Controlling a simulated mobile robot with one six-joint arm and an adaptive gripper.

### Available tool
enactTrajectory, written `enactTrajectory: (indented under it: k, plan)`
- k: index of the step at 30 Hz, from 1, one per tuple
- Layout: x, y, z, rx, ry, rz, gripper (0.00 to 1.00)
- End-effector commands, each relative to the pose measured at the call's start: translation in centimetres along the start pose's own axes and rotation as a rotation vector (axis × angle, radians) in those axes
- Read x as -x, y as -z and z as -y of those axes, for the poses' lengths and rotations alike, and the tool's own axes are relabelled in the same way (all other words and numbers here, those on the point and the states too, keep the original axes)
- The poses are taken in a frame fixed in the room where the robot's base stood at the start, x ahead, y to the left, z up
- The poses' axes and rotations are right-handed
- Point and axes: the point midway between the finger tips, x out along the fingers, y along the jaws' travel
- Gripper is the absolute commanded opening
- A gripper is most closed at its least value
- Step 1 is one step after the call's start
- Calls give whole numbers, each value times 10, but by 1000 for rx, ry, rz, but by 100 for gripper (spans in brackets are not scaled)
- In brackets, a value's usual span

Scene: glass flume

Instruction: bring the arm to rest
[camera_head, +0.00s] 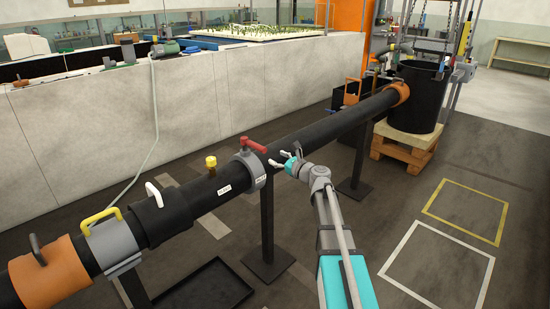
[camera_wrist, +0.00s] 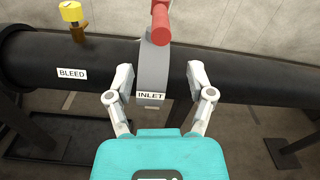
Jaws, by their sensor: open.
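My gripper (camera_wrist: 158,88) is open and empty in the wrist view. Its two fingers stand apart on either side of a grey valve collar labelled INLET (camera_wrist: 152,72) on a black pipe (camera_wrist: 235,80). The collar's red handle (camera_wrist: 161,20) rises above the fingers. Whether the fingertips touch the pipe cannot be told. In the head view my gripper (camera_head: 276,159) is beside the pipe (camera_head: 320,125), just right of the collar (camera_head: 252,170) and below the red handle (camera_head: 253,145). My arm reaches up from the bottom of that view.
A yellow knob (camera_head: 211,163) marks the BLEED fitting left of the collar. Pipe stands (camera_head: 267,225) and a black tray (camera_head: 207,288) are on the floor. A black tank (camera_head: 418,95) stands on a wooden pallet (camera_head: 405,137). Open floor with yellow and white outlines (camera_head: 437,265) lies right.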

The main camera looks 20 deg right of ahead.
Motion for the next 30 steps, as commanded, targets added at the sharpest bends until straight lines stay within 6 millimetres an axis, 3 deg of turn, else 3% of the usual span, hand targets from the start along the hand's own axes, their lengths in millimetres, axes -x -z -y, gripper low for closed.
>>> enactTrajectory:
  k: [9,14,17,23,30]
  plan:
    - [0,0,-1,4,-2,-1,69]
    - [0,3,-16,70,-38,-25,69]
    - [1,8,-36,166,-91,-58,69]
    - [10,28,-99,477,-281,-152,69]
    - [40,63,-174,908,-599,-254,69]
